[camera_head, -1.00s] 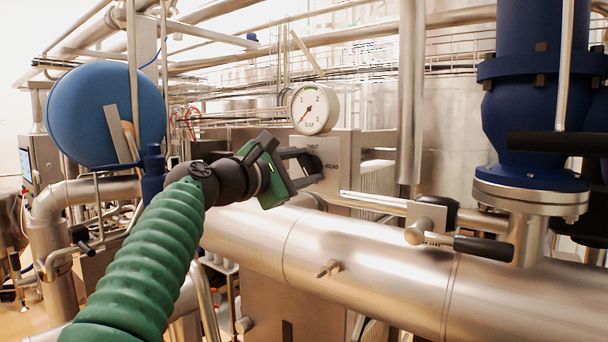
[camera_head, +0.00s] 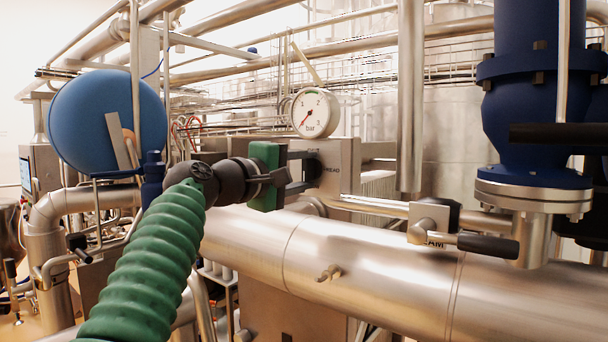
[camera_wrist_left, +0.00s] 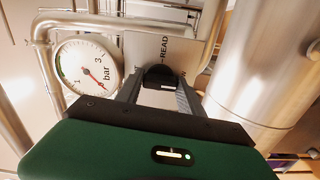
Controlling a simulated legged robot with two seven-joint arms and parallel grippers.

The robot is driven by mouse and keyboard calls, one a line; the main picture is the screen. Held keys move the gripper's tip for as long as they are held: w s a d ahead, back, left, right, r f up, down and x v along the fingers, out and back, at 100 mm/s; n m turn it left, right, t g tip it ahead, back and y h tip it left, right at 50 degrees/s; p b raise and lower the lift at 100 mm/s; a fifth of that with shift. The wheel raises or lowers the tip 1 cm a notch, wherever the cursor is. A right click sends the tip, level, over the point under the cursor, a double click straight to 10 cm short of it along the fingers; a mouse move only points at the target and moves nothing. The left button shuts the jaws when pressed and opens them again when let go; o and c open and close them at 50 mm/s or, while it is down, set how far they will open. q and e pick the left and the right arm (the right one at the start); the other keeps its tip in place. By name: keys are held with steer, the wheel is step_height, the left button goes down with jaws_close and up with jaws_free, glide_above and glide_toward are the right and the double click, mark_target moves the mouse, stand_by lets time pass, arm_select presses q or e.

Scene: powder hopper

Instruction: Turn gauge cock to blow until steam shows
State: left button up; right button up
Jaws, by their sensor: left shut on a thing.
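The gauge cock's dark knob (camera_wrist_left: 160,76) sits on a metal plate (camera_wrist_left: 190,52) lettered READ, with other lettering partly covered. My left gripper (camera_head: 306,171) is shut on this knob, one finger on each side in the left wrist view (camera_wrist_left: 160,92). In the head view the fingers hide most of the knob. The round white pressure gauge (camera_head: 315,112), marked in bar, stands just above the plate. Its red needle points to the lower left in the head view. The gauge also shows in the left wrist view (camera_wrist_left: 88,66). My right gripper is not in view.
A thick steel pipe (camera_head: 370,262) runs below the plate. A valve lever with a black grip (camera_head: 488,245) lies to its right, under a large blue valve body (camera_head: 535,105). A blue round vessel (camera_head: 88,115) stands left. A vertical pipe (camera_head: 411,95) stands right of the gauge.

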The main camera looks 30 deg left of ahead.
arm_select(q)
steer(key=shift+w+f, duration=0.1)
steer(key=shift+f, duration=0.35)
steer(key=o, duration=1.4)
steer(key=shift+s+r, duration=0.15)
steer(key=shift+s, duration=0.1)
steer(key=shift+c, duration=0.2)
steer(key=shift+w+d, duration=0.1)
steer(key=shift+d, duration=0.05)
steer(key=shift+s+b, duration=0.4)
steer(key=shift+s, duration=0.05)
steer(key=s+a+b, duration=0.1)
steer(key=s+b, duration=0.4)
steer(key=s, duration=1.1)
steer(key=shift+a, duration=0.2)
steer(key=shift+w, duration=0.1)
